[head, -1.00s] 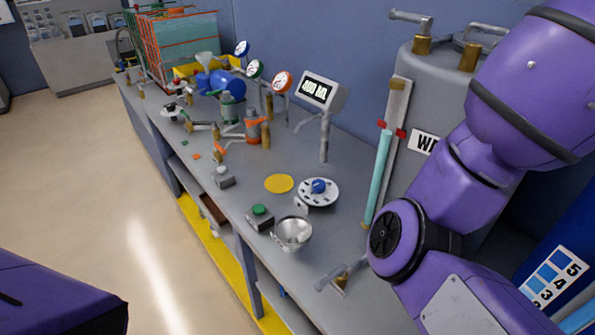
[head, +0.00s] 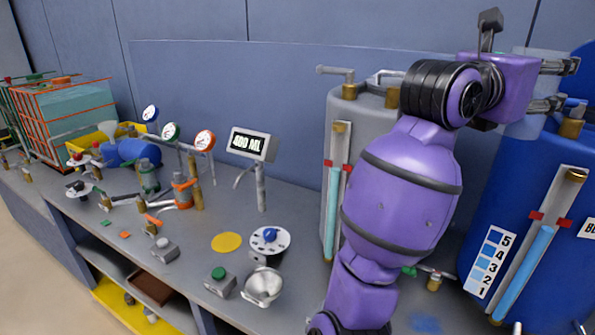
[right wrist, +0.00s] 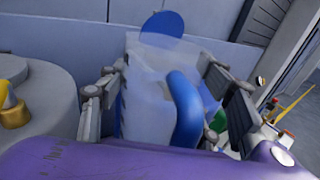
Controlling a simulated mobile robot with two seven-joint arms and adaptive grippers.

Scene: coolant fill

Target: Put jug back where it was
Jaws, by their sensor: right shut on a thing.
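The jug is a clear, bluish vessel with a thick blue handle; it fills the middle of the right wrist view (right wrist: 147,105). In the head view it shows only in part, pale and see-through, behind my right gripper (head: 560,86) at the upper right (head: 528,132). My right gripper is shut on the jug, with one finger on each side of it in the wrist view. The jug is held high, near the blue tank's top, and looks close to upright. My left gripper is not in view.
A grey tank (head: 345,115) and a blue tank (head: 555,215) with sight gauges stand at the right. The bench (head: 310,215) carries a display reading 400 ML (head: 250,144), a metal funnel (head: 262,285), a yellow disc (head: 226,243) and a blue patch (head: 425,323).

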